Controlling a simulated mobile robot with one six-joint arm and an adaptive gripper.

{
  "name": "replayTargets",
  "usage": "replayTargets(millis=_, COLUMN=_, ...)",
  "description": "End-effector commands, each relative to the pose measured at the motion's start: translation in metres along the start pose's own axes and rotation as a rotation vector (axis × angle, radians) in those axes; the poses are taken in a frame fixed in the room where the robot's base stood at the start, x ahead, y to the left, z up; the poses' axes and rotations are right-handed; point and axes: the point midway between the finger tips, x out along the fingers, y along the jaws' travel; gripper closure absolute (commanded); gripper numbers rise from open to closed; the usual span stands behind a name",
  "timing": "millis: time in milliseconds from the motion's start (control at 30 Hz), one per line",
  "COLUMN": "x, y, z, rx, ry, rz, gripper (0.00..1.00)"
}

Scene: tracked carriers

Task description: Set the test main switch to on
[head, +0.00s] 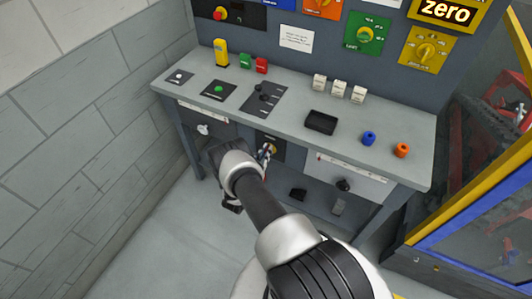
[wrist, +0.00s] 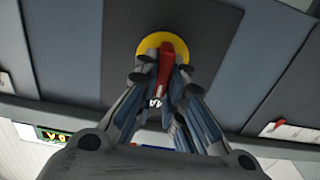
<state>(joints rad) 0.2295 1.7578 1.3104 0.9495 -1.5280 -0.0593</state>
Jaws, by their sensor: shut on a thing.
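The main switch has a red handle (wrist: 166,58) on a round yellow plate (wrist: 149,44), set on a dark panel (wrist: 112,35) in the wrist view. In the head view its yellow plate (head: 272,149) shows only in part on the bench front, behind my gripper. My gripper (wrist: 162,84) is shut on the red handle, with its fingers on both sides. The handle lies nearly upright in the wrist picture. The fingers hide its lower part and any position marks. My gripper (head: 265,154) is small and partly hidden by my wrist in the head view.
The bench top (head: 290,110) carries a black tray (head: 321,122), white blocks (head: 340,88), a blue knob (head: 369,138) and an orange knob (head: 402,150). A white drawer front (head: 350,178) is right of the switch. A yellow-framed barrier (head: 480,210) stands at right.

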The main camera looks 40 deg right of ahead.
Motion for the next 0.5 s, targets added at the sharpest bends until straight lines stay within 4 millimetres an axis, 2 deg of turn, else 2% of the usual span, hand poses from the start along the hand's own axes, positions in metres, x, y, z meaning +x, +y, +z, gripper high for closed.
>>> replayTargets(millis=500, x=-0.0001, y=0.0009, z=0.0005, rx=0.022, ry=0.0, rz=0.001, gripper=1.0)
